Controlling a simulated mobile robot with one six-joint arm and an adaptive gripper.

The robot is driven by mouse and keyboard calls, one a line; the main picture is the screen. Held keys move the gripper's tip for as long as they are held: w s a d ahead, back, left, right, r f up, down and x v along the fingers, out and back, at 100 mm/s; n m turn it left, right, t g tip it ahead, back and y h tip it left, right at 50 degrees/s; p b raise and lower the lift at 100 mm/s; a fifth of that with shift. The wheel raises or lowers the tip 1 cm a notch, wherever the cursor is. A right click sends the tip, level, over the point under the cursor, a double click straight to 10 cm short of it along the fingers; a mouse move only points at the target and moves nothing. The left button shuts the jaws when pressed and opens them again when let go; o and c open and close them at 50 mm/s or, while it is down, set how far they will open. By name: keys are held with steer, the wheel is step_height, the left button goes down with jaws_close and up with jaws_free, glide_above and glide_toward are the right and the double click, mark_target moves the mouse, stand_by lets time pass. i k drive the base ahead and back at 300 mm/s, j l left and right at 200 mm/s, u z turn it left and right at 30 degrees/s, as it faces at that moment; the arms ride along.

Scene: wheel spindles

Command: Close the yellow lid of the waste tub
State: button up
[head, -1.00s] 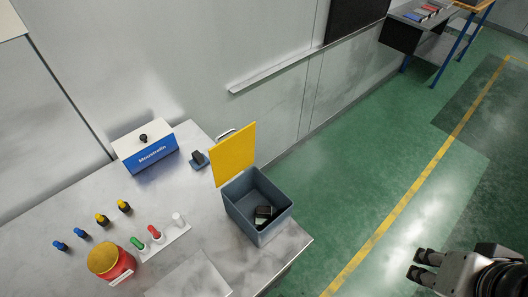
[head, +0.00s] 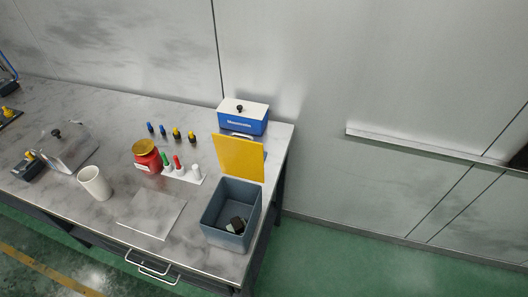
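The waste tub (head: 226,236) is a grey-blue open box at the right end of the workbench. A dark object (head: 237,224) lies inside it. Its yellow lid (head: 239,158) stands raised, roughly upright, along the tub's far edge, and the tub's mouth is uncovered. A pale handle (head: 242,136) shows at the top of the lid. My gripper is outside the head view now, so its state is hidden.
On the bench (head: 115,222) stand a blue and white box (head: 243,121) behind the lid, a red jar (head: 146,158), a white strip with coloured pieces (head: 184,177), a white cup (head: 94,184) and a flat plate (head: 152,213). Green floor (head: 335,258) is free at the right.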

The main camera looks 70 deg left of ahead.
mark_target(238, 157)
steer(key=i+j+u, duration=0.1)
steer(key=u, duration=0.35)
steer(key=i+u, duration=0.3)
steer(key=u, duration=0.15)
steer(key=i+l+u, duration=0.1)
steer(key=u, duration=0.4)
steer(key=i+l+u, duration=0.2)
steer(key=u, duration=0.25)
steer(key=i+l+u, duration=0.2)
steer(key=u, duration=0.25)
steer(key=i+u, duration=0.2)
steer(key=u, duration=0.3)
steer(key=i+l+u, duration=0.2)
steer(key=u, duration=0.25)
steer(key=i+l+u, duration=0.15)
steer(key=u, duration=0.35)
steer(key=i+l+u, duration=0.1)
steer(key=l+u, duration=0.2)
steer(key=u, duration=0.15)
steer(key=l+u, duration=0.3)
steer(key=u, duration=0.2)
steer(key=i+l+u, duration=0.15)
steer(key=l+u, duration=0.95)
steer(key=l, duration=0.2)
steer(key=i, duration=0.05)
